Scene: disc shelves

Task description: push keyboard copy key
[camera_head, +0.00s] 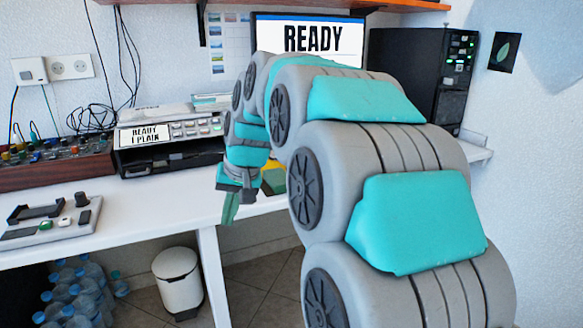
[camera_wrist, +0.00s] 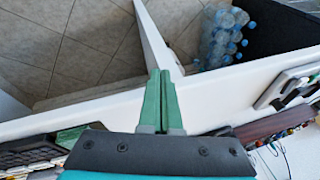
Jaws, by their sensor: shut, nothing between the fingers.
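A dark keyboard (camera_wrist: 28,152) lies on the white desk at the lower left of the wrist view, partly cut off by the frame edge. I cannot make out which of its keys is the copy key. In the head view my arm hides the keyboard. My gripper (camera_head: 229,208) has its green fingers shut together and empty, pointing down at the desk's front edge. In the wrist view the fingertips (camera_wrist: 161,73) reach over the front edge, to the right of the keyboard and apart from it. The monitor (camera_head: 312,38) reads "READY".
A printer (camera_head: 170,138) with a lit panel stands at the back of the desk (camera_head: 130,212). A control box (camera_head: 50,221) and a knobbed mixer (camera_head: 55,164) are at the left. A black tower (camera_head: 425,75) stands at the right. A white bin (camera_head: 178,280) and bottles (camera_head: 78,290) are below.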

